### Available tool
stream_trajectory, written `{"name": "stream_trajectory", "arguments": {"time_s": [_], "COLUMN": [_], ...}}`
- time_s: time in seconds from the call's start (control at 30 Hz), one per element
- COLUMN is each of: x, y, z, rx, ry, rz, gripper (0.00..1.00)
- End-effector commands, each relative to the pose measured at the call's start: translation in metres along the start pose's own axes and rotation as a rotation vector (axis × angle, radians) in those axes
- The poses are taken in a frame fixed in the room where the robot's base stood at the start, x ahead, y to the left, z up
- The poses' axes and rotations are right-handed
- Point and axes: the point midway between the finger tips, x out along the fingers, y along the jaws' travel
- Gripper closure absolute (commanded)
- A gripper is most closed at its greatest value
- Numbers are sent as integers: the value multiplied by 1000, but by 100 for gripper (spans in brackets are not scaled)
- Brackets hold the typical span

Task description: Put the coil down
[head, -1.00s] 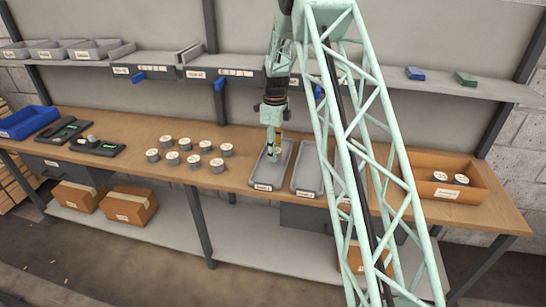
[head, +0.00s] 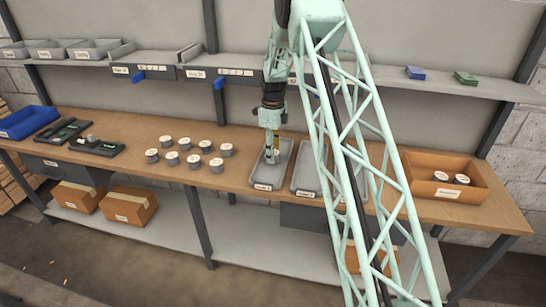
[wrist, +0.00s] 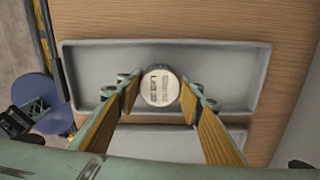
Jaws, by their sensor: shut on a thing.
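The coil (wrist: 160,87) is a grey cylinder with a pale, printed label on top. In the wrist view it sits between the two fingers of my gripper (wrist: 160,97), which is shut on it. The grey tray (wrist: 90,75) lies below and around it in that view. In the head view my gripper (head: 271,154) is low over the left grey tray (head: 263,187) on the bench. The coil is mostly hidden there by the fingers. I cannot tell whether its base touches the tray floor.
Several similar cylinders (head: 217,165) stand on the bench (head: 120,125) left of the tray. A second grey tray (head: 304,185) lies close on the right. An orange bin (head: 447,193) with two cylinders stands at the right end. A shelf (head: 430,85) runs behind and above.

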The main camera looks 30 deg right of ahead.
Motion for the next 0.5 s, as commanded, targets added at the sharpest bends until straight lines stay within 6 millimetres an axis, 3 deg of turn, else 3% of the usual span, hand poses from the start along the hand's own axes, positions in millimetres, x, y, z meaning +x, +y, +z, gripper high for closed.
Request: {"name": "stream_trajectory", "arguments": {"time_s": [0.5], "x": [10], "y": [0], "z": [0], "rx": [0], "ry": [-1], "rz": [-1], "gripper": [82]}}
